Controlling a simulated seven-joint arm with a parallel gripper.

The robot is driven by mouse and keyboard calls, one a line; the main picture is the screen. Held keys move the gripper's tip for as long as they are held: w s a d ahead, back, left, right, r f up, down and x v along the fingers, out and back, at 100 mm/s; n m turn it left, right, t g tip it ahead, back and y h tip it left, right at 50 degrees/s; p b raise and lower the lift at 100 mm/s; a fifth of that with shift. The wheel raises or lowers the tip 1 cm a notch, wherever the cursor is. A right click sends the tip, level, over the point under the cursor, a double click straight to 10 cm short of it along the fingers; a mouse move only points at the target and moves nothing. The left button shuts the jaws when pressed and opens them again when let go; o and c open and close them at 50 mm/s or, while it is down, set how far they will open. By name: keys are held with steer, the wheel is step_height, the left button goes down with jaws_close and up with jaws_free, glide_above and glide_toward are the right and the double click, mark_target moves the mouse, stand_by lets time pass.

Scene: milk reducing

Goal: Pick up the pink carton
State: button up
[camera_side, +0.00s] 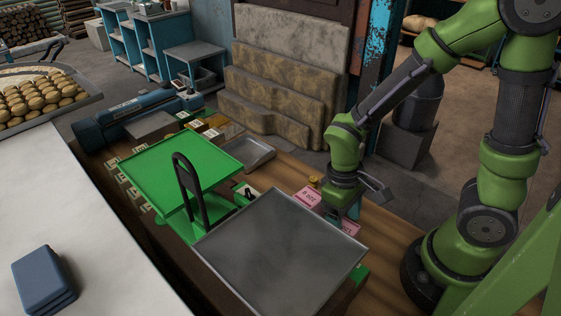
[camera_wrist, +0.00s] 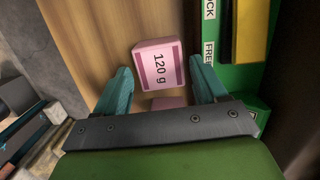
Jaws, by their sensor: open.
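A pink carton (camera_wrist: 158,68) with a "120 g" label lies in the wrist view, just beyond and between my two finger tips. A second pink patch (camera_wrist: 168,103) shows nearer the palm, mostly hidden by my gripper's bar. In the side view one pink carton (camera_side: 307,197) stands left of my gripper and another pink piece (camera_side: 350,228) shows below it; I cannot match them surely to the wrist view. My gripper (camera_wrist: 161,70) is open, its teal fingers apart with nothing clamped. In the side view my gripper (camera_side: 350,208) is low over the wooden bench.
A grey metal plate (camera_side: 282,250) and a raised green tray (camera_side: 180,170) of a scale stand left of my gripper, with a dark upright handle (camera_side: 187,190) between them. A green block with a yellow top (camera_wrist: 250,40) lies right of the carton. Bare wood (camera_wrist: 90,40) lies left.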

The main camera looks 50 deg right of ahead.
steer(key=shift+s+f, duration=0.1)
steer(key=shift+f, duration=0.55)
steer(key=c, duration=0.9)
steer(key=shift+o, duration=0.2)
steer(key=shift+r, duration=0.15)
